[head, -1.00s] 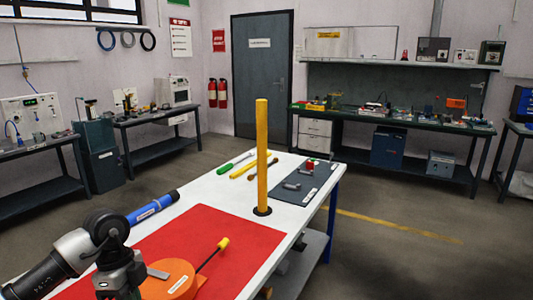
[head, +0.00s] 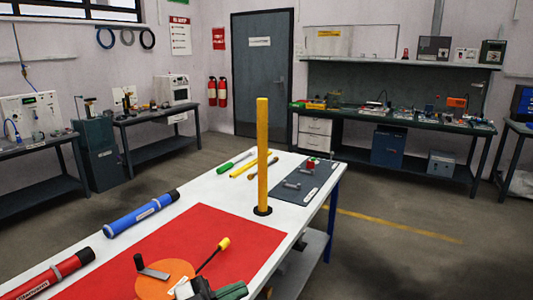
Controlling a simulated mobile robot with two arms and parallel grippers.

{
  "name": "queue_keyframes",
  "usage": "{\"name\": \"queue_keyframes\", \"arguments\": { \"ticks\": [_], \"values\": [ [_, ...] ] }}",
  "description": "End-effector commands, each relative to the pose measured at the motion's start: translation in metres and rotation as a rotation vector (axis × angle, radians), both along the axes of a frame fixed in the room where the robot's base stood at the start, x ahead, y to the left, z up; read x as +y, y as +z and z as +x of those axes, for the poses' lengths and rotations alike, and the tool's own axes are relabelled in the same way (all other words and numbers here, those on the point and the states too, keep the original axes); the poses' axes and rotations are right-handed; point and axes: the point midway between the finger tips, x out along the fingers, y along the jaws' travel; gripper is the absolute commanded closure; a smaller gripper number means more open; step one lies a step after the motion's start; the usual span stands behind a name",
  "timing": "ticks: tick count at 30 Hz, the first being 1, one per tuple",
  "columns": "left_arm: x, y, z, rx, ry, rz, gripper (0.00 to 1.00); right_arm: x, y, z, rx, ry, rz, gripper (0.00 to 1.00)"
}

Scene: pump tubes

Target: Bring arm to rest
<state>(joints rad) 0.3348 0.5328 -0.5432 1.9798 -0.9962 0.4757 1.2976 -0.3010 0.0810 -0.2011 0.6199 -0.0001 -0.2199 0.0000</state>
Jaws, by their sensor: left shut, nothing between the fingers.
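My left gripper (head: 212,290) shows only in part at the bottom edge of the head view, just right of the orange disc. It is shut with nothing between its fingers; the rest of the arm is below the picture. The orange disc (head: 160,285) with a dark crank handle (head: 151,267) lies on the red mat (head: 215,230). A yellow-knobbed rod (head: 214,254) leans up beside it. A blue tube (head: 141,214) and a red tube (head: 50,276) lie along the left side of the white table. My right gripper is not in view.
A yellow post (head: 262,155) stands upright on the white table (head: 180,222). A dark mat (head: 290,197) with small metal parts is at the table's far right.

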Motion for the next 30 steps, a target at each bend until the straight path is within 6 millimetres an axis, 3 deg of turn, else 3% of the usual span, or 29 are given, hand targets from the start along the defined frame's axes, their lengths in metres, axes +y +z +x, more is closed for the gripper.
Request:
{"name": "queue_keyframes", "arguments": {
  "ticks": [5,8,12,14,18,21,30],
  "values": [
    [0.039,0.0,0.012,0.114,0.415,-0.245,1.0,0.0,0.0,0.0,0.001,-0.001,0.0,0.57],
    [0.07,-0.022,0.015,0.244,0.657,-0.287,1.0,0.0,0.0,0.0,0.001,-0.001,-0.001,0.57],
    [0.111,-0.073,0.001,0.496,0.96,-0.234,1.0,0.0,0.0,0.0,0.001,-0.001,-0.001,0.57],
    [0.126,-0.099,-0.013,0.623,1.064,-0.173,1.0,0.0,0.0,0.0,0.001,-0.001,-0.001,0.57],
    [0.148,-0.158,-0.061,0.929,1.215,0.027,1.0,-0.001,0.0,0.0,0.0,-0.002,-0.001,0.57],
    [0.154,-0.186,-0.097,1.107,1.243,0.171,1.0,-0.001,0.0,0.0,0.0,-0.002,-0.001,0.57],
    [0.154,-0.228,-0.193,1.482,1.153,0.52,1.0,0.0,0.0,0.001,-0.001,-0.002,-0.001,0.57]
  ]
}}
